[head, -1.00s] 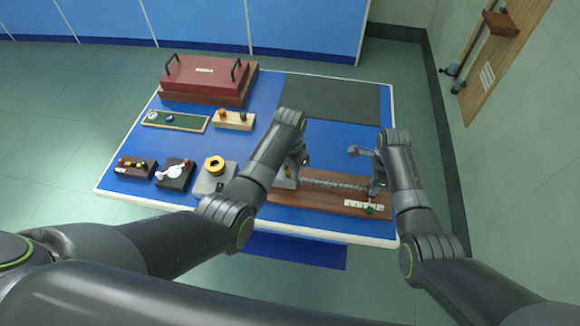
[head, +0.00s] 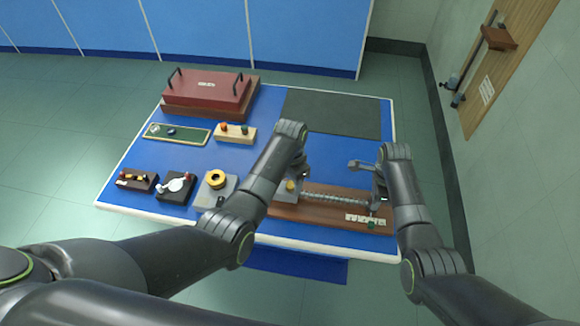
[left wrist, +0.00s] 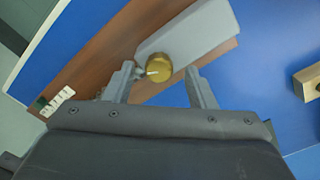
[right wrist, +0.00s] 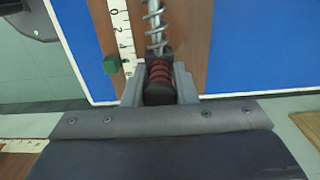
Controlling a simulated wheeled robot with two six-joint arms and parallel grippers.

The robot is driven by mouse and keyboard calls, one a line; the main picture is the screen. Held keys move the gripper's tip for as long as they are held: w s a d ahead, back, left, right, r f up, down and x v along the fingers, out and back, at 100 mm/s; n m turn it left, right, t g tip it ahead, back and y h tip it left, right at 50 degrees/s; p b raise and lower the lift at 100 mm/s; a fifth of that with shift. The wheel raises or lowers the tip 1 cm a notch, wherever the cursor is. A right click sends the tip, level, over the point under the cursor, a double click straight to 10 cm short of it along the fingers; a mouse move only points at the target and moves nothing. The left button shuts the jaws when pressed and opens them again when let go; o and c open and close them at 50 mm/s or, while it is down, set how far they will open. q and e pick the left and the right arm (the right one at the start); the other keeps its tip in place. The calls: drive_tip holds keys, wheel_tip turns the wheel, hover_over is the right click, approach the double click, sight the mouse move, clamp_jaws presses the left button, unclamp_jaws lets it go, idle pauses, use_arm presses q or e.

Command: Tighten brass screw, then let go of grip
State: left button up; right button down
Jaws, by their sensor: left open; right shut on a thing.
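The brass screw (left wrist: 159,68) shows in the left wrist view on a grey block (left wrist: 187,36) on a brown wooden board (left wrist: 128,44). In the head view the screw (head: 291,186) sits beside my left gripper. My left gripper (left wrist: 160,85) is open, with its fingers on either side of the screw, the screw just beyond the tips. My right gripper (right wrist: 158,90) is shut on a black grip with red rings (right wrist: 160,80). The grip is at the end of a coil spring (right wrist: 154,25) that runs along the board. In the head view the spring (head: 335,197) looks stretched between block and grip.
A white scale (right wrist: 120,30) with a green marker (right wrist: 111,64) lies beside the spring. A grey block with a yellow ring (head: 215,180) and small devices stand left of my left arm. A red case (head: 207,93) and a dark mat (head: 331,112) lie farther back.

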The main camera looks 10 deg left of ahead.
use_arm(q)
wheel_tip(320, 180, up, 11)
idle(0.3)
use_arm(e)
drive_tip(key=c, duration=1)
unclamp_jaws()
wheel_tip(320, 180, up, 4)
drive_tip(key=p, duration=0.4)
drive_tip(key=shift+f, duration=0.15)
use_arm(q)
wheel_tip(320, 180, up, 6)
drive_tip(key=p, duration=0.2)
hover_over(290, 185)
use_arm(e)
wheel_tip(290, 185, up, 2)
drive_tip(key=shift+r, duration=0.25)
use_arm(q)
drive_tip(key=shift+f, duration=0.15)
use_arm(e)
drive_tip(key=shift+r, duration=1.4)
